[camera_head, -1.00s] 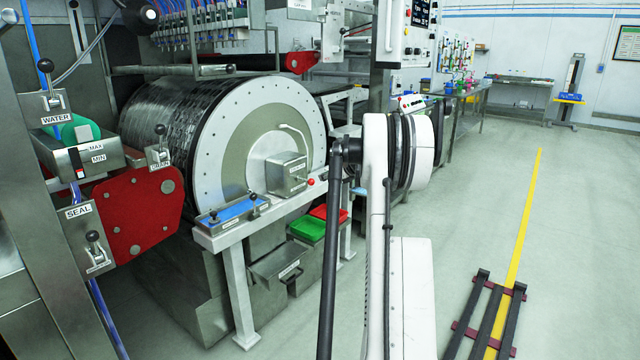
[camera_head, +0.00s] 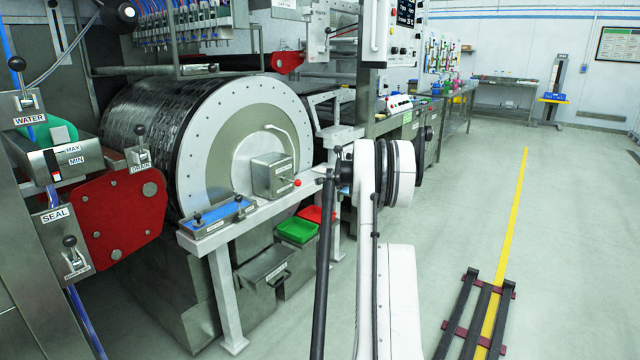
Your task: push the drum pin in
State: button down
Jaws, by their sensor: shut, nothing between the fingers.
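The large dosing drum (camera_head: 215,135) lies on its side at the left, with a pale round end face. A grey box (camera_head: 271,175) stands in front of that face. A small red ball knob (camera_head: 297,183) sticks out at the box's right side; it may be the drum pin, but its label is too small to read. How far it stands out cannot be told. My white arm rises at the centre, to the right of the knob. My gripper does not show in this view.
A white frame (camera_head: 225,290) with a blue tray (camera_head: 222,214) runs before the drum. A green bin (camera_head: 296,230) and a red bin (camera_head: 318,214) sit low behind it. A dark rack (camera_head: 474,315) lies on the floor at right. The floor between is clear.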

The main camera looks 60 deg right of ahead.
jog(key=b, duration=0.2)
send_near(298, 181)
jog(key=w+d+f, duration=0.1)
jog(key=w+f, duration=0.3)
jog(key=shift+w+d+f+b, duration=0.3)
jog(key=shift+w+d+b, duration=0.15)
jog(key=shift+w, duration=0.25)
jog(key=shift+w+d+p, duration=0.1)
jog(key=shift+w+p, duration=0.8)
jog(key=shift+w, duration=1.15)
jog(key=shift+s, duration=0.15)
jog(key=shift+s+r, duration=0.15)
jog(key=shift+s, duration=0.45)
jog(key=p+v, duration=0.2)
jog(key=v, duration=1)
jog(key=shift+s+a, duration=0.3)
